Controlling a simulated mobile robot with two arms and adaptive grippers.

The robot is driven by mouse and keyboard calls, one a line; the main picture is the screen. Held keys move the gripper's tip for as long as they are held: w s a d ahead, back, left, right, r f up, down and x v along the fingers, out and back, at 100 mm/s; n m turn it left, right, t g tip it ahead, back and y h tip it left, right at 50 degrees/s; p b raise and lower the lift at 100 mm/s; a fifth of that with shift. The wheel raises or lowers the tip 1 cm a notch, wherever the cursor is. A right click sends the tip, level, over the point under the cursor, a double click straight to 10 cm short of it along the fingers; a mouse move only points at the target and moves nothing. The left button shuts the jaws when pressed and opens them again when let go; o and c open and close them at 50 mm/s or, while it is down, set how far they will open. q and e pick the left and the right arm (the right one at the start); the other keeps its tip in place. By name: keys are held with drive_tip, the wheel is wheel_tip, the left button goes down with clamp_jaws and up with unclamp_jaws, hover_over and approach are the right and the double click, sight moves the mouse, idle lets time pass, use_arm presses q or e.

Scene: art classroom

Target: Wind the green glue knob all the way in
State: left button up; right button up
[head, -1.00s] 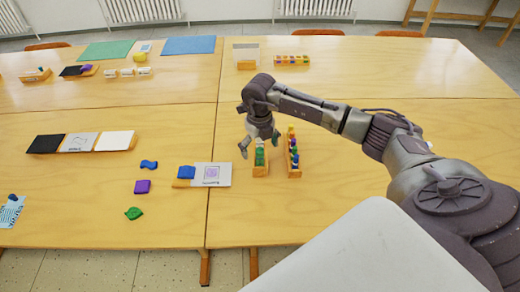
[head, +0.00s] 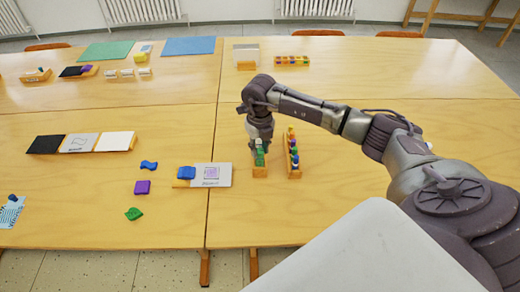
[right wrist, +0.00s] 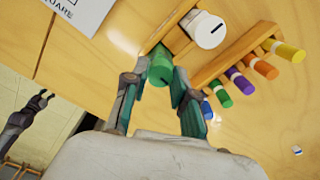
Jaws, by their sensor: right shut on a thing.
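The green glue knob (right wrist: 160,67) is a green cylinder with a dark slot in its end, on a wooden holder (right wrist: 172,36). Beside it on the same holder is a white cylinder with a slot (right wrist: 207,31). My right gripper (right wrist: 155,80) is shut on the green knob, one finger on each side. In the head view my right gripper (head: 258,140) points down onto the small wooden holder (head: 260,173) and partly hides the green parts. A dark arm end at the left of the right wrist view seems to be my left gripper (right wrist: 41,99); its fingers are unclear.
Close to the right stands a wooden rack (head: 296,174) of coloured glue sticks. To the left lie a white card (head: 222,176), a blue block (head: 186,172) and a purple block (head: 142,187).

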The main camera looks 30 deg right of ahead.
drive_tip(key=shift+n+b, duration=1.45)
drive_tip(key=shift+n, duration=1.45)
drive_tip(key=shift+n+b, duration=1.2)
drive_tip(key=shift+n, duration=1.6)
drive_tip(key=o, duration=1.6)
drive_tip(key=shift+c, duration=0.2)
